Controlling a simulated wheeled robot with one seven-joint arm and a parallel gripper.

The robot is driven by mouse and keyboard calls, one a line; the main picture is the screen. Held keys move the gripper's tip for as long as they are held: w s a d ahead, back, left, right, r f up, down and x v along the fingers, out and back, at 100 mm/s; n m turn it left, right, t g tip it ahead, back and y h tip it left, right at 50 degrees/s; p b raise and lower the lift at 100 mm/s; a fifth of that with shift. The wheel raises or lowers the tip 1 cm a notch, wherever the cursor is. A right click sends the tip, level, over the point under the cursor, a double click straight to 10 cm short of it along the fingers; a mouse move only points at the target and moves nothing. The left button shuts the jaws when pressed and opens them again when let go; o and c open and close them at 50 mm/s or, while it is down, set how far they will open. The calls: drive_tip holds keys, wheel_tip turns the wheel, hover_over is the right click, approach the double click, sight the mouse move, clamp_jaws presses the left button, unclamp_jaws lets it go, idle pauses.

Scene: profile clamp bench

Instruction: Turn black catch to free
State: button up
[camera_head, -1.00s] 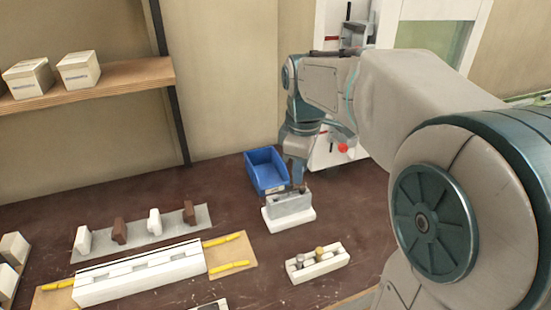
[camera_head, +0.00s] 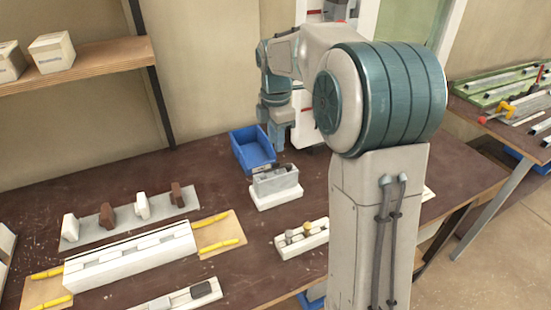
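I cannot pick out the black catch with certainty. The darkest small part is a dark grey block (camera_head: 201,289) on a pale bar (camera_head: 165,302) at the bottom edge, partly cut off by the frame. My gripper (camera_head: 279,146) points down at the back of the bench, beside the blue bin and above and behind a grey block (camera_head: 276,181) in a white base (camera_head: 275,199). It seems apart from the block. Its fingertips are small and unclear, so I cannot see whether they are open or hold anything.
A long white profile block (camera_head: 130,262) lies between yellow-handled tools. Behind it, a grey strip (camera_head: 90,237) carries white and brown pieces. A white block with two knobs (camera_head: 301,240) is partly behind my arm. A blue bin (camera_head: 252,153) stands at the back. Bare bench shows at the right.

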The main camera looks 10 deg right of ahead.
sight(276, 166)
wheel_tip(276, 166, down, 7)
idle(0.3)
clamp_jaws()
